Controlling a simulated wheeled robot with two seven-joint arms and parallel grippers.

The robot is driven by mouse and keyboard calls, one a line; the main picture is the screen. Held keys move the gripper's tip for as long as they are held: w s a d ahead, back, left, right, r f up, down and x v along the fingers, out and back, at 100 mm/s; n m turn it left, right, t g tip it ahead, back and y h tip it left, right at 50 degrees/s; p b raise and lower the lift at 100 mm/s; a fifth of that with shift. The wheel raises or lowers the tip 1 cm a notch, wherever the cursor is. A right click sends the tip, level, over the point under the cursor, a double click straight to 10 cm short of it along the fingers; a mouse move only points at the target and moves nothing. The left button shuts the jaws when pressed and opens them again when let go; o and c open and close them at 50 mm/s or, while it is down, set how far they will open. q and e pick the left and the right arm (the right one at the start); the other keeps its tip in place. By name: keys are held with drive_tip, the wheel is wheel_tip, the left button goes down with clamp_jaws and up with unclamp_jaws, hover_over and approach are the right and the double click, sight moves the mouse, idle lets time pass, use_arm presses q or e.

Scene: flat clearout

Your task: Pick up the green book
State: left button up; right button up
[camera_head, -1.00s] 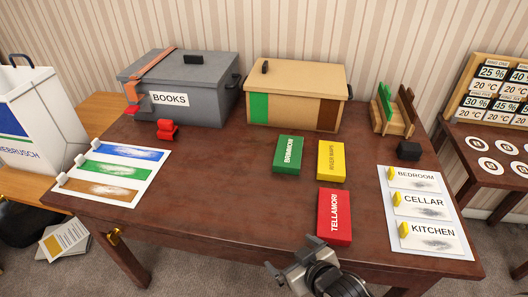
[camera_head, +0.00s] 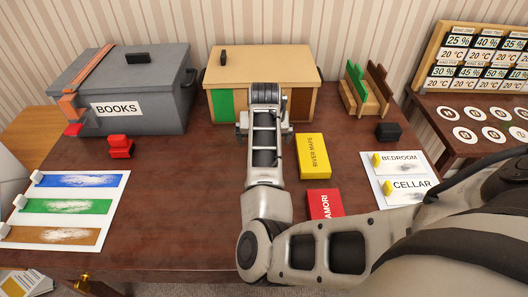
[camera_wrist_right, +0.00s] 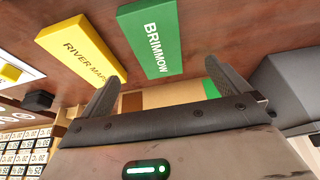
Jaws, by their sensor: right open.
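The green book, labelled BRIMMOW (camera_wrist_right: 150,38), lies flat on the table in the right wrist view. In the head view my right arm hides it. My right gripper (camera_wrist_right: 168,80) is open and empty, its two fingers spread apart. The book shows beyond the fingertips, roughly between them and apart from them. In the head view the same gripper (camera_head: 264,128) is over the table, in front of the wooden box, pointing down. My left gripper is not in view.
A yellow book (camera_head: 312,156) lies close beside the green one, and a red book (camera_head: 325,204) lies nearer, partly hidden by my arm. The wooden box (camera_head: 300,68) and grey BOOKS box (camera_head: 165,100) stand behind. A red object (camera_head: 121,147) stands left.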

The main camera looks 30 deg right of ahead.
drive_tip(key=x, duration=0.5)
drive_tip(key=shift+w+f, duration=0.1)
drive_tip(key=shift+f, duration=0.1)
drive_tip(key=b+x, duration=0.4)
drive_tip(key=b, duration=0.1)
drive_tip(key=shift+d+f, duration=0.3)
drive_tip(key=shift+d, duration=0.1)
drive_tip(key=shift+w+d+f+b, duration=0.1)
drive_tip(key=shift+w+f+b, duration=0.2)
drive_tip(key=shift+b, duration=0.6)
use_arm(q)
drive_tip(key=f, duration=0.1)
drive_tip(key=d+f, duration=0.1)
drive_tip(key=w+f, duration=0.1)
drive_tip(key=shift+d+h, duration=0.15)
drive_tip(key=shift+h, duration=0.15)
use_arm(e)
drive_tip(key=shift+s, duration=0.1)
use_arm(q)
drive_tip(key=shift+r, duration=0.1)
use_arm(e)
drive_tip(key=c, duration=1.1)
